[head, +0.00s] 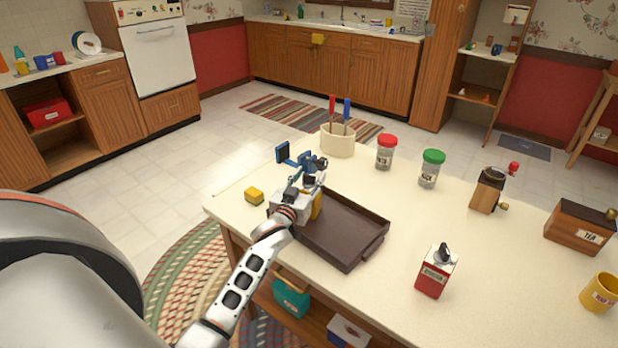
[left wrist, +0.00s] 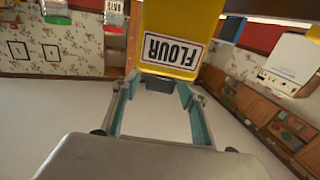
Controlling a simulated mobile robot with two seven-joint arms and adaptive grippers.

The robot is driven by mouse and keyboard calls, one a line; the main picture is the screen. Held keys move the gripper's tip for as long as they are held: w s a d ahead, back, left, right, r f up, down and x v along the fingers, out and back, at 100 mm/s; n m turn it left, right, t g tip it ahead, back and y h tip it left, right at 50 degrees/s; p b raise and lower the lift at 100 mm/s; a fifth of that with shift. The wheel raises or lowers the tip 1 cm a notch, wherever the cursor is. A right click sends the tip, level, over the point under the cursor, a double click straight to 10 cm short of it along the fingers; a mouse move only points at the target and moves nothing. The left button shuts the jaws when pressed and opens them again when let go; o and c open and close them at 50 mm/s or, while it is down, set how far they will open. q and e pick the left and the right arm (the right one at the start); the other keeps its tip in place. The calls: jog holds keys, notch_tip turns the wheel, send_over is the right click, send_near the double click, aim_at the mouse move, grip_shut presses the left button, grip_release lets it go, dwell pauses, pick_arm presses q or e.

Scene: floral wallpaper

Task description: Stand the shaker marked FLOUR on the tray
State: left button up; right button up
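The yellow shaker marked FLOUR (left wrist: 175,48) is close in front of my left gripper in the left wrist view, where its label appears upside down. In the head view only a yellow strip of the shaker (head: 316,207) shows beside the gripper, at the left end of the dark brown tray (head: 345,250). Whether the shaker's base touches the tray is hidden. My right gripper is out of view.
A yellow block (head: 254,195) lies left of the tray. A red shaker (head: 436,272) stands to its right. A utensil crock (head: 338,143), a red-lidded jar (head: 386,153) and a green-lidded jar (head: 431,170) stand behind. The tray's middle is bare.

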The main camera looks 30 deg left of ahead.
pick_arm(q)
jog(key=shift+r, duration=0.1)
jog(key=shift+s+r, duration=0.1)
jog(key=v, duration=1.2)
